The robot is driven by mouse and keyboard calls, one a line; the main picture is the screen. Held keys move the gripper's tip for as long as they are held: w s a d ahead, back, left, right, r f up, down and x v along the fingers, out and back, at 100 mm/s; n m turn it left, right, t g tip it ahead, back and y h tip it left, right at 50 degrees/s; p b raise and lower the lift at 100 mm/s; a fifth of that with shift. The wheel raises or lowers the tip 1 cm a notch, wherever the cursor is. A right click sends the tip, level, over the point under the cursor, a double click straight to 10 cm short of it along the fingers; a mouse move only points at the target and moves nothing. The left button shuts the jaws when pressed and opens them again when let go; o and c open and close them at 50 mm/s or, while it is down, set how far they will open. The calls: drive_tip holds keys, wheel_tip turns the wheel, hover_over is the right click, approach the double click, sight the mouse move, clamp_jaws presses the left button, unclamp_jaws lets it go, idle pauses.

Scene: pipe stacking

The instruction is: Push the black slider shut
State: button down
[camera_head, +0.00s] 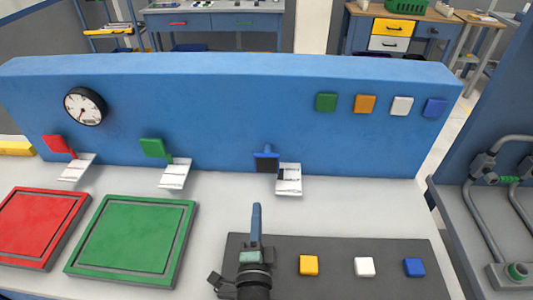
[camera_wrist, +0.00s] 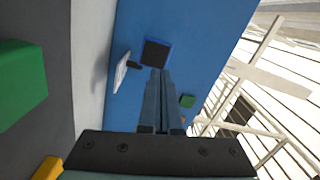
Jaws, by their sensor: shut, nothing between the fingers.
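The black slider (camera_head: 267,164) is a small dark block with blue at its top, low on the front of the blue wall. It also shows in the wrist view (camera_wrist: 156,53) as a dark square with a blue edge. A white label plate (camera_head: 289,186) sits beside it on the right. My gripper (camera_head: 256,208) is shut and empty, in front of the wall and below the slider in the head view. In the wrist view its closed blue fingertips (camera_wrist: 159,72) overlap the slider's lower edge; I cannot tell whether they touch it.
Red (camera_head: 58,145) and green (camera_head: 153,148) tabs with white plates stand to the left along the wall (camera_head: 220,110). Several coloured squares and a round gauge (camera_head: 85,106) are on the wall. A dark board (camera_head: 335,282) with yellow, white and blue blocks lies right of my gripper.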

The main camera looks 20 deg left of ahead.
drive_tip(key=m, duration=0.1)
drive_tip(key=d+m+h, duration=0.1)
drive_tip(key=m, duration=0.1)
drive_tip(key=shift+s+d+f+p, duration=0.2)
drive_tip(key=shift+s+d+p, duration=0.1)
drive_tip(key=shift+p, duration=0.05)
drive_tip(key=b, duration=0.8)
approach(268, 165)
drive_tip(key=w, duration=0.3)
drive_tip(key=w+a, duration=0.1)
drive_tip(key=w, duration=0.1)
drive_tip(key=shift+w+f, duration=0.2)
drive_tip(key=shift+f, duration=0.05)
drive_tip(key=shift+w+a+r+b, duration=0.2)
drive_tip(key=shift+w+b, duration=0.15)
drive_tip(key=shift+w, duration=0.3)
